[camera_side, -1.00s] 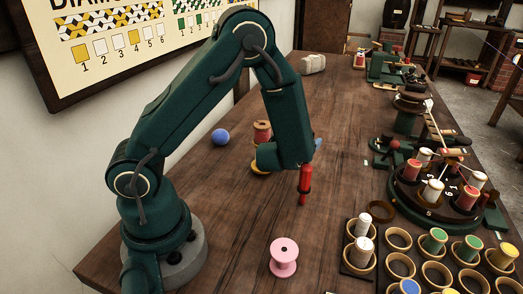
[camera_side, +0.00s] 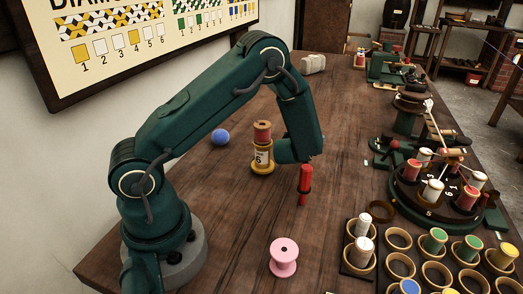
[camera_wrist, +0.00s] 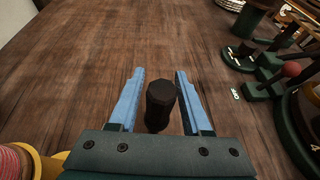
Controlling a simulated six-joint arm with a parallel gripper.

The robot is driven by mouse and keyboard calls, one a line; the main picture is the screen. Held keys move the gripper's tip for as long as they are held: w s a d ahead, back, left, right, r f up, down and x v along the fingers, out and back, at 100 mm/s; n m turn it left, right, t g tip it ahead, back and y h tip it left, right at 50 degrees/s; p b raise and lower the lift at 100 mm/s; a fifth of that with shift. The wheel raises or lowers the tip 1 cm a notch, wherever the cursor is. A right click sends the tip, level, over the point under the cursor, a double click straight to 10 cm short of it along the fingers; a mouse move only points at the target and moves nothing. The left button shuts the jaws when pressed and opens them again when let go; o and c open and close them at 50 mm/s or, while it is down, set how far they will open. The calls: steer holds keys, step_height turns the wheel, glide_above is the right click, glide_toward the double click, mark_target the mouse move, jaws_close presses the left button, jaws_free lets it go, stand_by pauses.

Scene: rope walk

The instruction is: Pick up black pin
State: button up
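The black pin (camera_wrist: 159,108) shows in the wrist view as a dark, upright, knob-topped shape on the wooden table. My gripper (camera_wrist: 160,73) has its two blue fingers spread apart, one on each side of the pin in the picture. A gap shows between the pin and each finger, so the gripper is open and not holding it. How high the fingers are relative to the pin I cannot tell. In the side view the pin and the fingers are hidden behind my arm.
A red pin (camera_side: 304,184) stands close in front of my wrist. A yellow-based spool (camera_side: 262,161) stands just left. A blue ball (camera_side: 220,136) and pink spool (camera_side: 284,257) lie further off. A round bobbin stand (camera_side: 430,207) and cup rack (camera_side: 433,272) fill the right side.

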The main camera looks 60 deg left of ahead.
jaws_close()
steer(key=shift+r, duration=0.1)
